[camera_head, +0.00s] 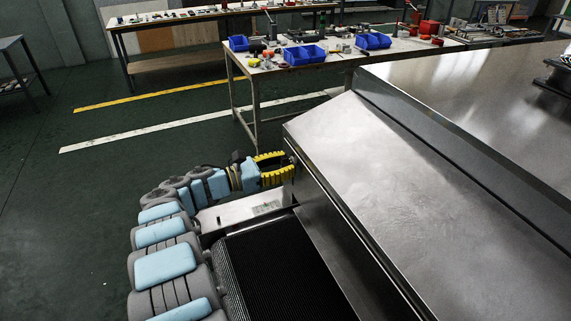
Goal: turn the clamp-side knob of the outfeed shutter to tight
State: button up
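No knob can be made out; the area at the fingertips is small and partly hidden. The shutter cannot be told apart from the steel panels (325,235) above the dark ribbed conveyor belt (285,270).
A pale metal ledge (240,212) lies just below my gripper, beside the belt. A workbench (275,72) with blue bins (305,55) and tools stands behind. Another bench (190,17) is farther back.

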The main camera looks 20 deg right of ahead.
jog(key=shift+c, duration=0.9)
